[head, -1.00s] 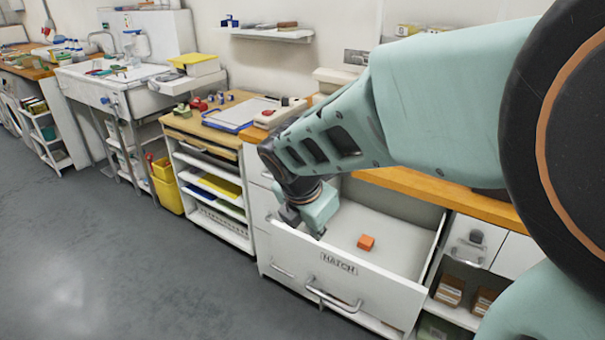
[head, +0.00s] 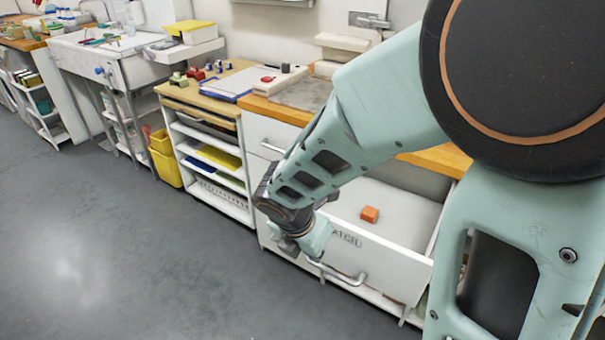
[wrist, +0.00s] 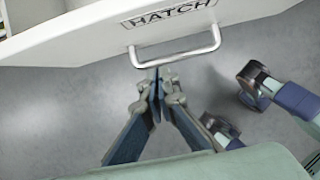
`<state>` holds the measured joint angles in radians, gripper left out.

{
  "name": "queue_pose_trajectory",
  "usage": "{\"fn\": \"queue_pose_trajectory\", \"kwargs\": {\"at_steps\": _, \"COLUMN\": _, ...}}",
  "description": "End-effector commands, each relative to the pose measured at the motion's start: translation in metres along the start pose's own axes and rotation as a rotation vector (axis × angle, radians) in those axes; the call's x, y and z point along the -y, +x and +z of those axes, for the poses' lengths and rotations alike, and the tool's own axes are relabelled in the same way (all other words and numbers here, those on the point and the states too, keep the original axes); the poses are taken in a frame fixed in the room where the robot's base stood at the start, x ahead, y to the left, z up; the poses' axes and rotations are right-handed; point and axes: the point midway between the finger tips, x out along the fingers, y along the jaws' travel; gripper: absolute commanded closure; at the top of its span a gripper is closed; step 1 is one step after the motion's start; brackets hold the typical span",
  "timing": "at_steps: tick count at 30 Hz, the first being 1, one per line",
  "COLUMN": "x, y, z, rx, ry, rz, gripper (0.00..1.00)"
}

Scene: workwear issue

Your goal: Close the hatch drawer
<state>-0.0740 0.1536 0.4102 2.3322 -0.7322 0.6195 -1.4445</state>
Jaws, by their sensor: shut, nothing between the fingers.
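The hatch drawer (head: 385,262) is white and stands pulled out from the cabinet, with a small orange block (head: 369,214) lying inside. In the wrist view its front panel (wrist: 90,35) carries the HATCH label (wrist: 168,13) and a metal bar handle (wrist: 178,53). The handle also shows in the head view (head: 340,274). In the head view my gripper (head: 290,246) is outside the drawer front, and my arm hides part of the label.
A shelf unit (head: 205,150) with trays stands left of the cabinet, with a yellow bin (head: 165,160) beside it. A wooden worktop (head: 275,110) is above the drawer. The grey floor (head: 130,270) in front is clear.

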Motion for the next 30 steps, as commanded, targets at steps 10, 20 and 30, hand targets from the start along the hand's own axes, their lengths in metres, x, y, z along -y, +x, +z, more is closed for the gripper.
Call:
{"fn": "queue_pose_trajectory", "kwargs": {"at_steps": 10, "x": 0.000, "y": 0.026, "z": 0.033, "rx": 0.000, "ry": 0.002, "rz": 0.000, "gripper": 1.00}}
{"fn": "queue_pose_trajectory", "kwargs": {"at_steps": 20, "x": 0.000, "y": 0.027, "z": 0.038, "rx": 0.000, "ry": 0.001, "rz": 0.000, "gripper": 1.00}}
{"fn": "queue_pose_trajectory", "kwargs": {"at_steps": 30, "x": 0.001, "y": 0.030, "z": 0.050, "rx": -0.001, "ry": 0.003, "rz": -0.002, "gripper": 1.00}}
